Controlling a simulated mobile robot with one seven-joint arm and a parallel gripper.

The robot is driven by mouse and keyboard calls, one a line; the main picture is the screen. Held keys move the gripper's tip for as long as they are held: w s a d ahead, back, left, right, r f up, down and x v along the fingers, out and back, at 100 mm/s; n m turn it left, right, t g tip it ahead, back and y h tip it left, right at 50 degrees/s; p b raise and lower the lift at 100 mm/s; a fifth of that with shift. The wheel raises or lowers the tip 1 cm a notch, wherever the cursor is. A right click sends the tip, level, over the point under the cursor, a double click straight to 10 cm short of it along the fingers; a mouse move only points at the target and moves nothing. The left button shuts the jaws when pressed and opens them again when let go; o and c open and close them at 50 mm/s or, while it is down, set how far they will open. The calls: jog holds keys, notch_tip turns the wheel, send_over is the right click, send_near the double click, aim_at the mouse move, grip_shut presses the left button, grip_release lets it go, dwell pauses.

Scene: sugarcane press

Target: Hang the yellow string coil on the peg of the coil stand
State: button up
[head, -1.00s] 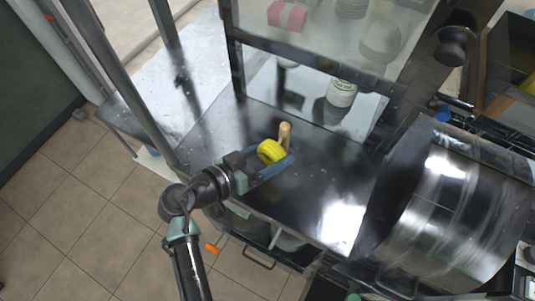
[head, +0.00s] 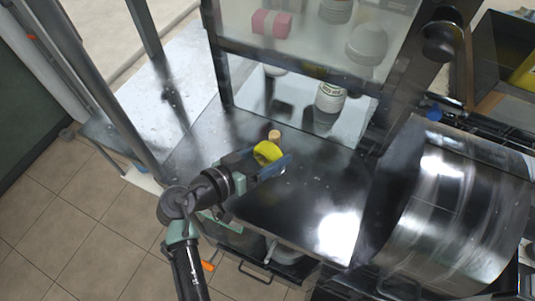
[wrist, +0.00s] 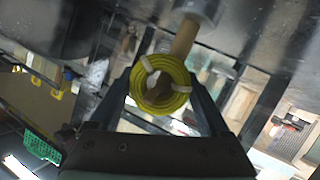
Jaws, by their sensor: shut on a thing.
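The yellow string coil (head: 267,152) with white ties is held between the fingers of my gripper (head: 262,163), above the dark metal table. The wrist view shows the coil (wrist: 158,84) face-on, with its open hole, between both fingers of my gripper (wrist: 166,68). The wooden peg (head: 274,135) of the coil stand shows just behind the coil in the head view. In the wrist view, the peg (wrist: 184,38) runs from a grey round part at the top down to the coil's upper edge. I cannot tell whether it passes behind the coil or into its hole.
The dark tabletop (head: 310,205) is clear to the right of my gripper. A large metal drum (head: 445,205) stands at the right. A glass-fronted cabinet (head: 300,45) stands behind, with a white labelled jar (head: 330,97) below its glass.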

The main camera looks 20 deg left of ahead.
dwell(0.3)
jog(key=o, duration=1.1)
jog(key=b+v, duration=0.3)
jog(key=v, duration=1)
